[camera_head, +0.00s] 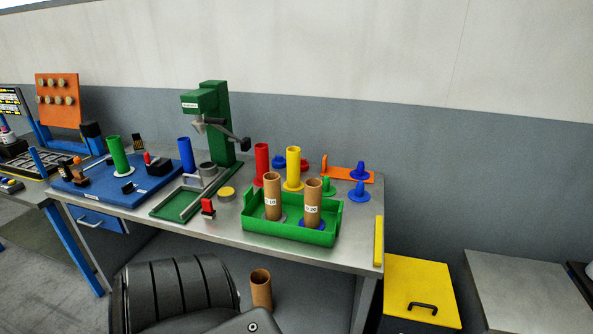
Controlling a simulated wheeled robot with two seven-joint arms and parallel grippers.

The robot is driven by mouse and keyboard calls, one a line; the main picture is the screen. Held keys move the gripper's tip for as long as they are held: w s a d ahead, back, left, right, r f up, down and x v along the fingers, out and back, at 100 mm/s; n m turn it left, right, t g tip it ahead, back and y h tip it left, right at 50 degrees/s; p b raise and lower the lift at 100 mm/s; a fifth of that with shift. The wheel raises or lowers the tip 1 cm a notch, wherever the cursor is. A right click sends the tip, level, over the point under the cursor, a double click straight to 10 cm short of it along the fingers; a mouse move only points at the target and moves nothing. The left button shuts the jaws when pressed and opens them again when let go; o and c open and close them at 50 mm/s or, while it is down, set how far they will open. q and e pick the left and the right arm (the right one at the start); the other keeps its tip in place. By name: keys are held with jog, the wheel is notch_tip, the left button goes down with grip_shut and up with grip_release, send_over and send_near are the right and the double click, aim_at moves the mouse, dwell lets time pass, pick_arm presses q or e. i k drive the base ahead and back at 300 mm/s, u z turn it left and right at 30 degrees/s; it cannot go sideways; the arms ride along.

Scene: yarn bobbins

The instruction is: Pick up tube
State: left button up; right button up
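Two brown cardboard tubes with white labels stand upright in a green tray on the workbench, a left one (272,197) and a right one (312,204). A third brown tube (261,290) stands upright in front of the bench, below its front edge. Its lower end is hidden behind a dark grey part, and I cannot tell what supports it. The green tray (290,233) is near the bench's right front. Neither of my grippers shows in the head view.
Red (262,164) and yellow (293,168) tubes stand behind the tray. A green press (210,115) and a blue board (95,185) are farther left. A yellow box (420,283) is at right. A black ribbed shape (175,292) fills the lower foreground.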

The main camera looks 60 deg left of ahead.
aim_at(273, 197)
jog(key=u, duration=0.45)
jog(key=i, duration=0.85)
jog(key=u, duration=0.7)
